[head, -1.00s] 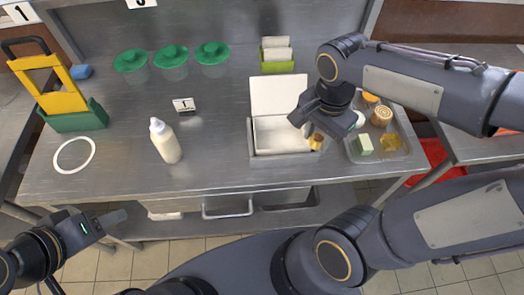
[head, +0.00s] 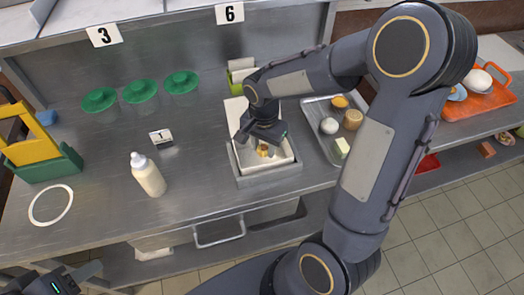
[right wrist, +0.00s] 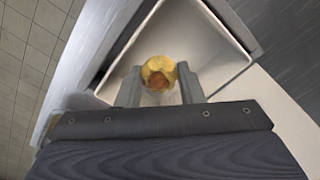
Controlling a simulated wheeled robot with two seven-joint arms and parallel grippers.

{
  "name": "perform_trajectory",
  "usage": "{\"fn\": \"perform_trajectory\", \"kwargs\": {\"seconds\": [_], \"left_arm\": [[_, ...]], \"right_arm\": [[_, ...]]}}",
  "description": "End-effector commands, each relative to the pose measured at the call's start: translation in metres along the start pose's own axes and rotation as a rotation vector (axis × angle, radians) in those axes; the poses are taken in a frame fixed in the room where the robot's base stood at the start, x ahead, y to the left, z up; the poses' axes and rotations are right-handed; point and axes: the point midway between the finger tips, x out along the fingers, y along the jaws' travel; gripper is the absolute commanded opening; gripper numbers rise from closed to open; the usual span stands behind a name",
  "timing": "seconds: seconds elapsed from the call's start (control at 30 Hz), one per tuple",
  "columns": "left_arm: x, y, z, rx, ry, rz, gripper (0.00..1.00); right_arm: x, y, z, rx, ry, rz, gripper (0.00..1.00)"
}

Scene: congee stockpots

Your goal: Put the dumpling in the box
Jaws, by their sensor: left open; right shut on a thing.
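The dumpling (head: 263,151), yellow with an orange-brown top, is held between the fingers of my right gripper (head: 262,143). In the right wrist view the dumpling (right wrist: 159,73) sits between the two fingertips (right wrist: 160,88). The white open box (head: 270,170) is around and below it, with its lid raised at the back. The dumpling is inside the box's outline; whether it touches the bottom I cannot tell. The box's inner wall also shows in the right wrist view (right wrist: 215,45). My left gripper (head: 88,272) is open and empty at the lower left, in front of the table.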

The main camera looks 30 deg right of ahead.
Motion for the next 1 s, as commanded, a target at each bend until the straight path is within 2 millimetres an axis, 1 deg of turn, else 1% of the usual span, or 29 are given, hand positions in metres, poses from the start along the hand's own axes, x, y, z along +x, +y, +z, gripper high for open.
{"fn": "perform_trajectory", "kwargs": {"seconds": [0.17, 0.2, 0.3, 0.4, 0.67, 0.8, 0.83, 1.0], "left_arm": [[-0.001, 0.0, 0.0, 0.0, 0.0, 0.0, 0.49], [-0.001, 0.001, -0.001, 0.0, 0.0, 0.0, 0.49], [-0.004, 0.002, -0.002, 0.0, 0.0, 0.0, 0.49], [-0.005, 0.002, -0.002, 0.0, 0.0, 0.0, 0.49], [-0.004, 0.002, -0.002, 0.0, 0.0, 0.0, 0.49], [0.0, 0.0, 0.0, 0.0, 0.0, 0.0, 0.49], [-0.001, 0.0, 0.0, 0.0, 0.0, 0.0, 0.49], [-0.002, 0.001, -0.001, 0.0, 0.0, 0.0, 0.49]], "right_arm": [[0.011, -0.007, -0.007, 0.0, 0.0, 0.001, 0.12], [0.016, -0.009, -0.009, 0.0, -0.001, 0.001, 0.12], [0.031, -0.008, -0.008, 0.0, -0.003, 0.003, 0.12], [0.041, -0.008, -0.008, -0.001, -0.001, 0.001, 0.12], [0.044, -0.009, -0.008, 0.0, 0.001, -0.002, 0.12], [0.048, -0.009, -0.008, 0.0, 0.001, -0.002, 0.12], [0.048, -0.009, -0.008, 0.0, 0.001, -0.002, 0.35], [0.046, -0.009, -0.008, 0.0, 0.001, -0.002, 0.56]]}}
